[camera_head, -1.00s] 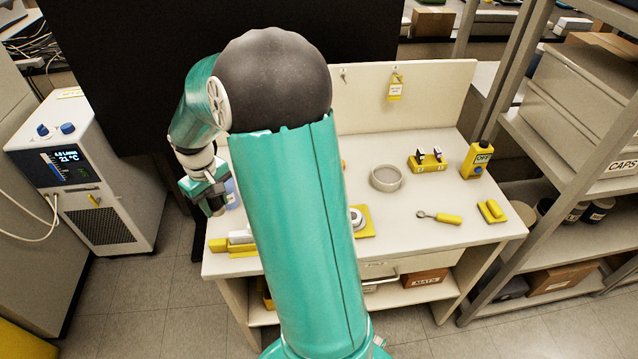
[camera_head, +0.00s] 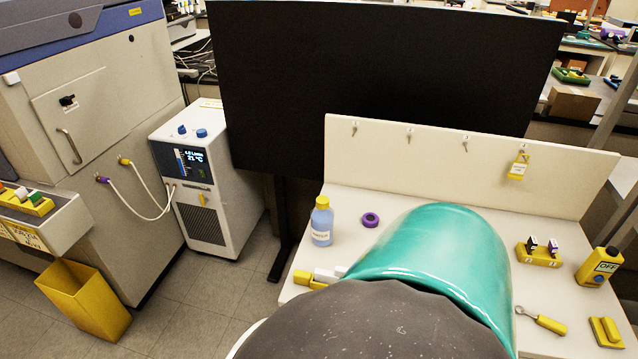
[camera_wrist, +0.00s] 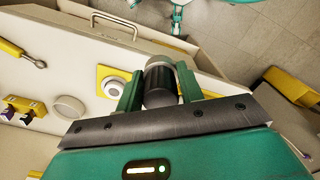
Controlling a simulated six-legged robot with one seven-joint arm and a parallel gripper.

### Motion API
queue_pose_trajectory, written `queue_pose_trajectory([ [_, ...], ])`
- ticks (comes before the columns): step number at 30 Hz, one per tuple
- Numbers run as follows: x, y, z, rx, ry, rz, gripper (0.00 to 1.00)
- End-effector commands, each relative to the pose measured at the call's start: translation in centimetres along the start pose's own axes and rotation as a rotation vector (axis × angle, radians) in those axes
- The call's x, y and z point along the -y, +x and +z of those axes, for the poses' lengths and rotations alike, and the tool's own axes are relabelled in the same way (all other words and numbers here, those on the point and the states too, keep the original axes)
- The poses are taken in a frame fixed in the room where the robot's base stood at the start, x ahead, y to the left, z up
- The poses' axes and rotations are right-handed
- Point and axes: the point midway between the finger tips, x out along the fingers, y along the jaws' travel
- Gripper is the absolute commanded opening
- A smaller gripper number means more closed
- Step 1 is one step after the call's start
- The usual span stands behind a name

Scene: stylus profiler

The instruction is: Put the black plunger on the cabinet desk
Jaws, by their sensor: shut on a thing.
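In the wrist view my gripper (camera_wrist: 160,78) is shut on a dark cylinder with a lighter grey end, which looks like the black plunger (camera_wrist: 159,97). It is held above or near the edge of the white bench; the gap cannot be judged. In the head view the gripper and the plunger are hidden behind my teal and dark arm links. At the left of the head view a pale sloping desk (camera_head: 62,222) juts from the front of a large cabinet (camera_head: 100,85). It carries a yellow strip with white, red and green pieces (camera_head: 25,198).
A yellow bin (camera_head: 85,300) stands on the floor below the desk. A chiller (camera_head: 205,195) with hoses is between cabinet and bench. The white bench (camera_head: 350,205) bears a blue bottle (camera_head: 321,222) and a purple ring (camera_head: 370,220). A black screen (camera_head: 385,85) stands behind.

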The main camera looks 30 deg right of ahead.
Motion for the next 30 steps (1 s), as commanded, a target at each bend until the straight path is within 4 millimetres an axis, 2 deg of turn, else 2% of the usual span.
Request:
queue_pose_trajectory([
  [17,-2.3,4.0,-8.7,-0.002,-0.002,-0.006,0.0],
  [30,-3.3,8.8,-12.4,-0.001,-0.003,-0.003,0.0],
])
